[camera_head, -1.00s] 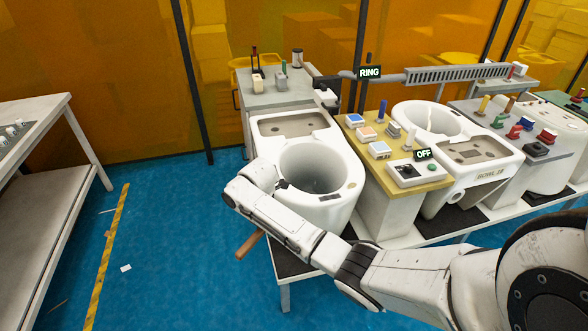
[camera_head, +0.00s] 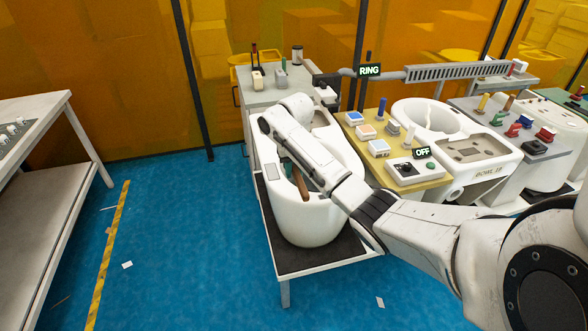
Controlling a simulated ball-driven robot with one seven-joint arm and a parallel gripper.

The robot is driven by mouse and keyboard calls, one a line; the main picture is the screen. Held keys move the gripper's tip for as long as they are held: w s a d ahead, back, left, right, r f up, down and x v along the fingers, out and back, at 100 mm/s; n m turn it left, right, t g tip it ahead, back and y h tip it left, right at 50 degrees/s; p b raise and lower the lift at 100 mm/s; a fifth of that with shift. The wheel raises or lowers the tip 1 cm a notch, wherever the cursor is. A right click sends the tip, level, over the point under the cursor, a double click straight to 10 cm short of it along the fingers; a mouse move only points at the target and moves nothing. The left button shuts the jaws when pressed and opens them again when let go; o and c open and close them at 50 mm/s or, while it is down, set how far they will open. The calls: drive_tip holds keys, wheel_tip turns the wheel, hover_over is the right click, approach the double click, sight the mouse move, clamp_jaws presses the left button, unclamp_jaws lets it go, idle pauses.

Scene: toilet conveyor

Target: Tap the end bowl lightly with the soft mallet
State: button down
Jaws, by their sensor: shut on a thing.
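The end bowl (camera_head: 308,222) is the white one at the left end of the row, upright on a dark mat (camera_head: 282,255). My forearm crosses over it and hides much of its opening. A brown wooden handle, which looks like the soft mallet's (camera_head: 302,183), shows below my forearm, over the bowl's opening. A small green part beside it is unclear. The mallet's head cannot be made out. My gripper is shut on the mallet, its fingers mostly hidden behind my arm. Whether the mallet touches the bowl cannot be told.
A yellow-topped console (camera_head: 401,181) with blocks and a lit OFF sign (camera_head: 422,152) stands close on the right. A second bowl (camera_head: 430,118) is beyond it. A grey stand (camera_head: 262,90) is at the back.

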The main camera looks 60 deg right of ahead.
drive_tip(key=shift+r+p, duration=0.15)
drive_tip(key=shift+p, duration=0.15)
drive_tip(key=shift+f+b, duration=1.45)
drive_tip(key=shift+f, duration=0.95)
drive_tip(key=shift+f, duration=0.15)
wheel_tip(320, 180, down, 6)
drive_tip(key=b, duration=0.4)
wheel_tip(320, 180, up, 8)
drive_tip(key=p, duration=0.7)
drive_tip(key=shift+p, duration=0.35)
